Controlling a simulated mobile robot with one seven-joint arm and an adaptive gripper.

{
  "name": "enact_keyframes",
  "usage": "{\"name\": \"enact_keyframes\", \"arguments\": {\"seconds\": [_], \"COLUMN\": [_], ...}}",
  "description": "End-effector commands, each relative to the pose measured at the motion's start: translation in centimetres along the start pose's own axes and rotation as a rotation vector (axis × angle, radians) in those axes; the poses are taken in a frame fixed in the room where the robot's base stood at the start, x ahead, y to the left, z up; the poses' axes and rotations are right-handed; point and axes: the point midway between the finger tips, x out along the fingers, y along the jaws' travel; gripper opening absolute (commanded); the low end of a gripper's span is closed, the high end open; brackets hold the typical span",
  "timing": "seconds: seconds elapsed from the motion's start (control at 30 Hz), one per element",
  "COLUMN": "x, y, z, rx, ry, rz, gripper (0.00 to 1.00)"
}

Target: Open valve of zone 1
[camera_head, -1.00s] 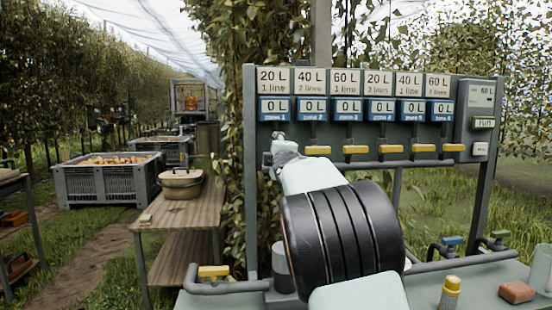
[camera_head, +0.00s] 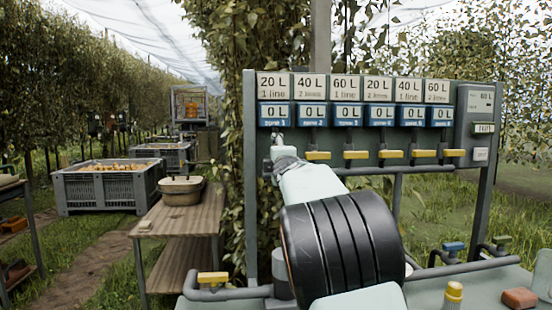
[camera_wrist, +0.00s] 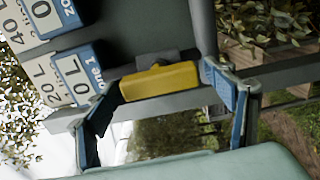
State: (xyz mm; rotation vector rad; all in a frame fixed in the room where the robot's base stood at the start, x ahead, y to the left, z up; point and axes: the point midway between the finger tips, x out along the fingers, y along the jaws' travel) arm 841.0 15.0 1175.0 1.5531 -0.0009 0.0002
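The zone 1 valve has a yellow handle (camera_wrist: 160,81), seen in the wrist view below the zone 1 display (camera_wrist: 92,82). My gripper (camera_wrist: 165,90) is open around it, one blue-padded finger near each end of the handle. The left fingertip is close to the handle's end; whether it touches is unclear. In the head view my gripper (camera_head: 277,143) is just below the zone 1 display (camera_head: 275,115), which reads 0 L. My arm hides the zone 1 handle there.
Several other yellow handles, such as zone 2's (camera_head: 318,155), lie level along the grey pipe to the right. A control box (camera_head: 482,120) stands at the panel's right end. A yellow-capped bottle (camera_head: 453,293) and reddish block (camera_head: 519,298) sit on the bench.

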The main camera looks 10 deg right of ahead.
Motion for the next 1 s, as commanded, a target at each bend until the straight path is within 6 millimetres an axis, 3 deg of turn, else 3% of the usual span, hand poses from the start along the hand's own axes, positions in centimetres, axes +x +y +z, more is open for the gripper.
{"name": "enact_keyframes", "arguments": {"seconds": [0.37,1.0], "x": [-0.6,-9.8], "y": [0.0,0.1], "z": [-0.1,-0.2], "rx": [0.001,0.005], "ry": [0.001,0.003], "rz": [0.000,0.001], "gripper": [0.77,0.77]}}
